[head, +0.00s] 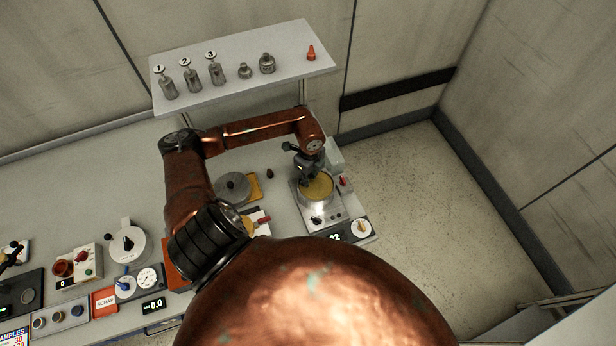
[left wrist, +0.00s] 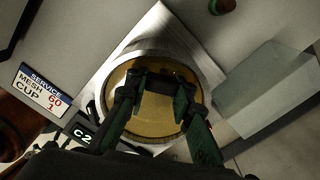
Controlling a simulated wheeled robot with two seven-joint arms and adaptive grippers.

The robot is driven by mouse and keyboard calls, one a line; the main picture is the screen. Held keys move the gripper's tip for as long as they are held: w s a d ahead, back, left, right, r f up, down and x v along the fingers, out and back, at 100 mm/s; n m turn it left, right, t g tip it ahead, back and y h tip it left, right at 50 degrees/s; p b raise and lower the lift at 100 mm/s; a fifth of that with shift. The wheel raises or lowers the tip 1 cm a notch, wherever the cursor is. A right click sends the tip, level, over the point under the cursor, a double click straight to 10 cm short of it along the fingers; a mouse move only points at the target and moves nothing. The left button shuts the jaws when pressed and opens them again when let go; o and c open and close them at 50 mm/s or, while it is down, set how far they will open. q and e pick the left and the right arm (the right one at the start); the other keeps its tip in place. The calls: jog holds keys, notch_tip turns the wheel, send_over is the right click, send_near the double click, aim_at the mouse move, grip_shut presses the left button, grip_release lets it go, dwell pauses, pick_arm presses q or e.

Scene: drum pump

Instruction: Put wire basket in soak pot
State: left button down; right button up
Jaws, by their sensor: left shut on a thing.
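The soak pot (head: 329,195) is a round metal vessel with amber contents, standing on a silver unit at the right end of the bench. Its bright rim (left wrist: 108,78) also shows in the left wrist view. My left gripper (head: 309,180) is over the pot, pointing down into its mouth. In the left wrist view my left gripper (left wrist: 159,84) has its fingers shut on a small dark piece inside the rim's outline, seemingly part of the wire basket (left wrist: 165,74). The rest of the basket is hidden or too dark to tell. My right gripper is not in view.
A raised shelf (head: 290,61) behind the arm carries numbered bottles, grey jars and an orange cone (head: 311,53). A grey round piece (head: 232,187) lies left of the pot. Control boxes crowd the bench's left.

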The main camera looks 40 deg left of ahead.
pick_arm(q)
jog(key=c, duration=1.6)
grip_release()
jog(key=shift+c, duration=0.4)
jog(key=shift+c, duration=1.4)
jog(key=shift+s, duration=0.1)
jog(key=shift+r, duration=0.1)
jog(key=shift+r+p, duration=2.75)
jog(key=shift+r, duration=1.2)
